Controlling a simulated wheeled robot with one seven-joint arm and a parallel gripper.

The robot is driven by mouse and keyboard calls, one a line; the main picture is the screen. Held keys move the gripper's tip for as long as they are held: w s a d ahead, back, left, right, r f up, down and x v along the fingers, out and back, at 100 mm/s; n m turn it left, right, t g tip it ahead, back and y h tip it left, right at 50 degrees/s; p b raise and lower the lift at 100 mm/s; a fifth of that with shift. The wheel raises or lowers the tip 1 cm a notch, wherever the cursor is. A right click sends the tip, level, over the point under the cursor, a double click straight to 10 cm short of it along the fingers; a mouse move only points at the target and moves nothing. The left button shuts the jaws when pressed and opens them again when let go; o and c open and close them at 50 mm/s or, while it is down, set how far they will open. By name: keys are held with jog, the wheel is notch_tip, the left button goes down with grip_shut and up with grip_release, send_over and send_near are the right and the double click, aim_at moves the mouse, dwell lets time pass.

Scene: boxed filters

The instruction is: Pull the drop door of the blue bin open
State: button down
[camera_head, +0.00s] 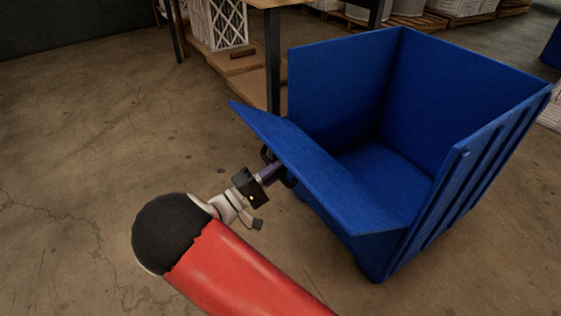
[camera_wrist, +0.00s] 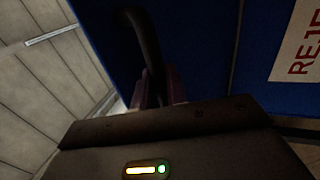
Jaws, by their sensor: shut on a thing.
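The blue bin (camera_head: 372,180) stands on the floor at the right of the head view, its inside empty where I can see it. Its drop door (camera_head: 318,172) is tilted outward, away from the bin's opening, toward my arm. My gripper (camera_head: 272,173) is at the outer face of the door, shut on the dark handle (camera_head: 266,155). In the wrist view the black curved handle (camera_wrist: 146,45) runs down between the purplish fingers (camera_wrist: 160,92). The door's blue outer face (camera_wrist: 205,50) fills the wrist view behind it. The fingertips are partly hidden.
A table (camera_head: 272,60) with dark legs stands behind and left of the bin, close to it. A white lattice-sided filter (camera_head: 222,22) rests on a wooden base. A sign with red letters (camera_wrist: 300,50) is on the blue surface. The floor (camera_head: 80,140) at left is clear.

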notch_tip(320, 180, down, 6)
jog(key=s+a+b, duration=0.1)
jog(key=b, duration=0.1)
jog(key=shift+a, duration=0.4)
jog(key=shift+f, duration=0.15)
jog(key=c, duration=1.5)
grip_release()
jog(key=shift+s, duration=0.1)
jog(key=v, duration=0.7)
jog(key=shift+s+a, duration=0.2)
jog(key=shift+a, duration=0.15)
jog(key=shift+f, duration=0.15)
jog(key=shift+c, duration=0.2)
